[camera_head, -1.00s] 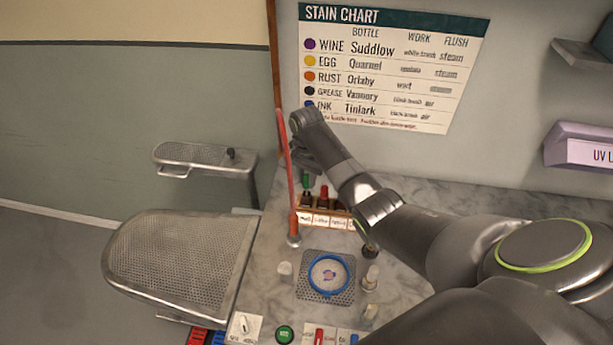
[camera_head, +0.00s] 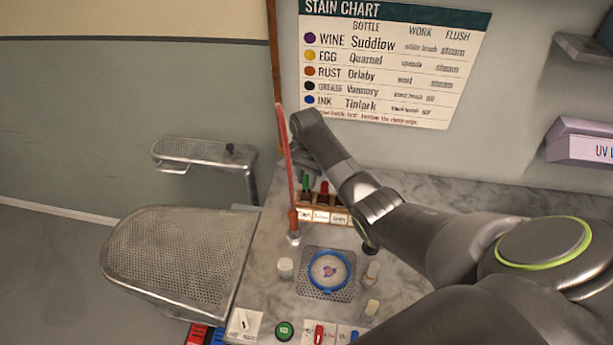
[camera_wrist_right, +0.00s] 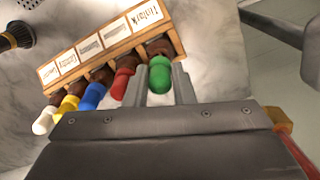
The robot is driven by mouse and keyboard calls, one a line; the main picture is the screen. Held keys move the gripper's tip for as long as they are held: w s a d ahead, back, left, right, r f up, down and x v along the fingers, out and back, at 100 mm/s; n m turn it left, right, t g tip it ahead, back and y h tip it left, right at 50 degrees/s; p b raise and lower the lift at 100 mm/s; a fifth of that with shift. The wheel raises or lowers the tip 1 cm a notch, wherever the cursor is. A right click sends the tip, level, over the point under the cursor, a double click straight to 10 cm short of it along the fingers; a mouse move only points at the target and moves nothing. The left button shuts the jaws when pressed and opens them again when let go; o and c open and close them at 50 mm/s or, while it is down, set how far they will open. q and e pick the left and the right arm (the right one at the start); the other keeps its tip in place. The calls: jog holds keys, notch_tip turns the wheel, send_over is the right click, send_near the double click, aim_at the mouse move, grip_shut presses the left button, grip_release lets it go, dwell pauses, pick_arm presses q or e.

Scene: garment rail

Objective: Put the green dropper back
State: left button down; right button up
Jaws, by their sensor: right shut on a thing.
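The green dropper (camera_wrist_right: 160,76) is between the two fingers of my right gripper (camera_wrist_right: 161,70), which is shut on its green bulb. A brown bottle (camera_wrist_right: 159,47) sits directly beyond the bulb, in the end place of the wooden rack (camera_wrist_right: 100,42), by the label Tinlark. Whether the dropper is fully seated is hard to tell. In the head view the green bulb (camera_head: 306,183) shows at the left end of the rack (camera_head: 327,228), under my right wrist. My left gripper is not in view.
Red (camera_wrist_right: 121,82), blue (camera_wrist_right: 92,95) and yellow (camera_wrist_right: 68,106) droppers stand close beside the green one. A tall red-tipped rod (camera_head: 287,170) stands left of the rack. A blue hoop (camera_head: 329,271) lies on a perforated plate in front.

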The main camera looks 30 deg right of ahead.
jog(key=shift+f, duration=0.3)
dwell(0.4)
jog(key=shift+f, duration=0.3)
jog(key=o, duration=1)
